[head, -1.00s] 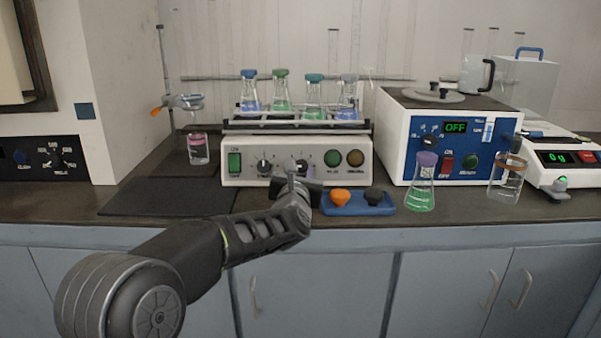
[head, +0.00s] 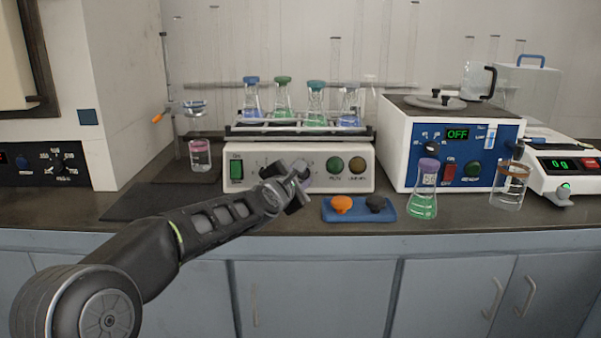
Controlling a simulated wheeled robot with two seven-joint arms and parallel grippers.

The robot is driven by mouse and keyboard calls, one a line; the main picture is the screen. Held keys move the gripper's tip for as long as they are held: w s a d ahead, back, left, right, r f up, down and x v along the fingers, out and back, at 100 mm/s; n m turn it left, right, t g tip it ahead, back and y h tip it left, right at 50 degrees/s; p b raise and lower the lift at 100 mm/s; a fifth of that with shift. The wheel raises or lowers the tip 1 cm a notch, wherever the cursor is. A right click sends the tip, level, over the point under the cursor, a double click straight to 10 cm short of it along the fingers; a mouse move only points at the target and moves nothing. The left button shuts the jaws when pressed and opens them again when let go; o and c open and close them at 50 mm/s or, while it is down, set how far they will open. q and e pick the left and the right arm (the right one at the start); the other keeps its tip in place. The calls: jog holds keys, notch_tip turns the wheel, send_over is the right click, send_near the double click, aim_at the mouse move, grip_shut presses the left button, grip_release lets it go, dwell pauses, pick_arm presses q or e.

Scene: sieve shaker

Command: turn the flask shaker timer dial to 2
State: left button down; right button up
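The flask shaker (head: 230,153) is a cream box on the counter with a rack of several stoppered flasks on top. Its front has a green switch (head: 237,169) at the left and a green and an amber round light at the right. Two dials were visible on the front earlier; my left gripper (head: 296,178) and wrist now cover that area, so the timer dial and its setting are hidden. The gripper is in front of the panel's middle. I cannot tell whether its fingers are open or touch a dial. My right gripper is not in view.
A blue tray (head: 361,214) with an orange and a black knob lies right of my gripper. A green flask (head: 423,190), a beaker (head: 510,187) and a blue-fronted device (head: 400,165) reading OFF stand further right. A dark mat (head: 150,200) lies left.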

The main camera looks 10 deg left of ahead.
pick_arm(q)
jog(key=m+g+p, duration=0.1)
jog(key=m+p, duration=0.1)
jog(key=p, duration=0.1)
jog(key=r+m+p, duration=0.1)
jog(key=m+p, duration=0.1)
jog(key=p, duration=0.1)
jog(key=shift+a+m+g+h, duration=0.1)
jog(key=shift+m+g+h, duration=0.2)
jog(key=shift+m+g, duration=0.1)
jog(key=m+g+p, duration=0.1)
jog(key=m+p, duration=0.1)
jog(key=p, duration=0.2)
jog(key=shift+w+m, duration=0.1)
jog(key=shift+m, duration=0.3)
jog(key=shift+f+m+p, duration=0.15)
jog(key=shift+m+p, duration=0.35)
jog(key=shift+p, duration=0.4)
jog(key=c, duration=1.1)
grip_release()
jog(key=shift+o, duration=0.2)
